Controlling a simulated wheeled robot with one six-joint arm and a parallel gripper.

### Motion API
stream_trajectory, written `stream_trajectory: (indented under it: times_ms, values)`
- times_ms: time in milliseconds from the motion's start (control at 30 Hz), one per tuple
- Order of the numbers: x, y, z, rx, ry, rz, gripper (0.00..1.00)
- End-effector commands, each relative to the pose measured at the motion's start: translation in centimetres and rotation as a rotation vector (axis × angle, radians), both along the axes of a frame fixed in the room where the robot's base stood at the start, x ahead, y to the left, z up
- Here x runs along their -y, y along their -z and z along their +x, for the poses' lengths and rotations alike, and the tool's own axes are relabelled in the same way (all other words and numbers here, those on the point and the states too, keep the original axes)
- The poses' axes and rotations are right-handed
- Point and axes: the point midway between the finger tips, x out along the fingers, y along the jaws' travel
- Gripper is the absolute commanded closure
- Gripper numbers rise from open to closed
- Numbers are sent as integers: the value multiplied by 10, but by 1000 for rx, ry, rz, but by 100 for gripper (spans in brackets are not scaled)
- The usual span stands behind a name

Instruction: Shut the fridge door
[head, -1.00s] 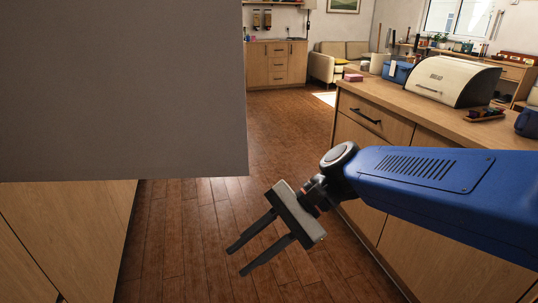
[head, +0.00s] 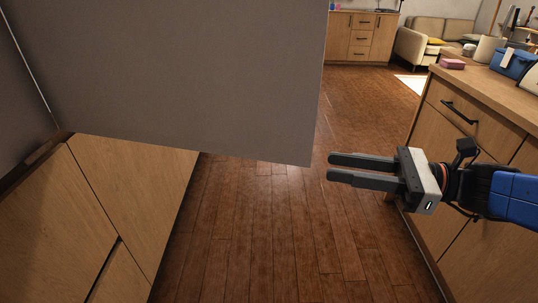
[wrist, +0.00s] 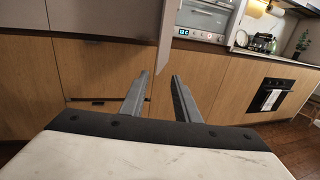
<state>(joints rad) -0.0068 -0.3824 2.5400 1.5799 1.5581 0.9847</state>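The fridge door (head: 190,80) is a flat grey panel standing open across the upper left of the head view. Its lower edge is above the floor, over wooden cabinet fronts. My gripper (head: 328,168) points left, with its fingertips just right of the door's lower free corner in the picture. I see no clear contact, and the depth gap is hard to judge. The two dark fingers are apart with nothing between them. In the wrist view, my gripper (wrist: 160,77) also looks open, and a narrow grey panel, seemingly the door's edge (wrist: 167,38), hangs beyond the fingertips.
A wooden counter (head: 490,92) with a drawer stands close on the right, beside my arm. It holds a blue box (head: 512,63) and a pink block (head: 452,63). Wooden floor (head: 270,240) is clear between counter and left cabinets (head: 130,190). A sofa (head: 430,40) stands far back.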

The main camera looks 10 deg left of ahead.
Motion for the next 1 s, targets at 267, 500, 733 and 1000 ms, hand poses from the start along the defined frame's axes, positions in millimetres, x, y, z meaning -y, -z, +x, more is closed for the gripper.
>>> stream_trajectory:
  times_ms: [267,500,733,1000]
  values:
    - [-23,0,-1,1,-4,0,71]
    - [-41,0,0,1,-3,-1,71]
    - [-60,0,-1,1,-3,-1,71]
    - [-83,0,0,0,-3,-1,71]
